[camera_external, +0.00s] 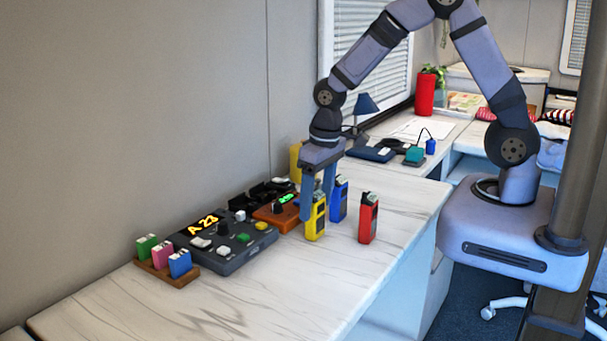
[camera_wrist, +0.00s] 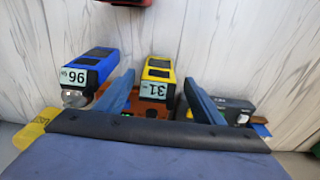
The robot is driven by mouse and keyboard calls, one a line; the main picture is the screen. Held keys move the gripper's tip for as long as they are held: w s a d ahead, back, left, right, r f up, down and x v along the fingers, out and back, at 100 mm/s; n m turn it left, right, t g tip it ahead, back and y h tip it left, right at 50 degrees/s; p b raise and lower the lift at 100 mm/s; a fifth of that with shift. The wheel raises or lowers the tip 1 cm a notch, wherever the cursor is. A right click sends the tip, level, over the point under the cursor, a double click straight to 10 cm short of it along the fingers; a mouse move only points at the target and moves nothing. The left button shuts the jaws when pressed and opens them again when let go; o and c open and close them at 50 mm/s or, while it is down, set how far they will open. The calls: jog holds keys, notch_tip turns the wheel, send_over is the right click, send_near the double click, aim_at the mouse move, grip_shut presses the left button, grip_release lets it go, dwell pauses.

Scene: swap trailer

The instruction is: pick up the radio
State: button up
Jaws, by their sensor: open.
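Three radios stand upright on the marble-patterned counter: a yellow one (camera_external: 315,224), a blue one (camera_external: 339,205) and a red one (camera_external: 368,220). My gripper (camera_external: 316,200) is open and points down at the yellow radio. In the wrist view the yellow radio (camera_wrist: 157,82), labelled 31, shows between my two fingers (camera_wrist: 163,80), with a gap on each side. I cannot tell how far down its sides the fingertips reach. The blue radio (camera_wrist: 88,72), labelled 96, is just left of the left finger. Only a sliver of the red radio (camera_wrist: 130,2) shows at the top edge.
A dark control box (camera_external: 226,246) reading "A 23" lies left of the radios, beside an orange device (camera_external: 272,218). A wooden holder (camera_external: 167,272) with small coloured blocks is farther left. A yellow object (camera_external: 295,158) stands behind my gripper. The counter's front is clear.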

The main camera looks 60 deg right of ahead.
aim_at(313, 221)
jog(key=shift+w+d+f+p, duration=0.1)
jog(key=shift+w+f+p, duration=0.1)
jog(key=shift+f, duration=0.8)
jog(key=shift+w+d+f+p, duration=0.1)
jog(key=shift+f+p, duration=0.15)
jog(key=shift+f, duration=0.8)
jog(key=shift+w+f+p, duration=0.15)
jog(key=shift+f+p, duration=0.05)
jog(key=shift+f, duration=0.8)
jog(key=c, duration=1.4)
jog(key=shift+c, duration=0.2)
jog(key=shift+r, duration=0.15)
notch_tip(313, 221, up, 10)
jog(key=shift+f+b, duration=0.1)
jog(key=shift+b, duration=0.45)
jog(key=w+p, duration=0.1)
jog(key=w, duration=0.2)
jog(key=w+r+p, duration=0.1)
jog(key=w, duration=0.3)
jog(key=w+p, duration=0.1)
jog(key=w, duration=0.3)
jog(key=shift+w+a+r, duration=0.15)
jog(key=shift+w+a, duration=0.05)
jog(key=shift+a, duration=0.2)
jog(key=w+f+p, duration=0.2)
jog(key=w+p, duration=0.2)
jog(key=w, duration=0.6)
jog(key=shift+w+d+f, duration=0.2)
jog(key=shift+w+f, duration=0.05)
jog(key=shift+w, duration=0.1)
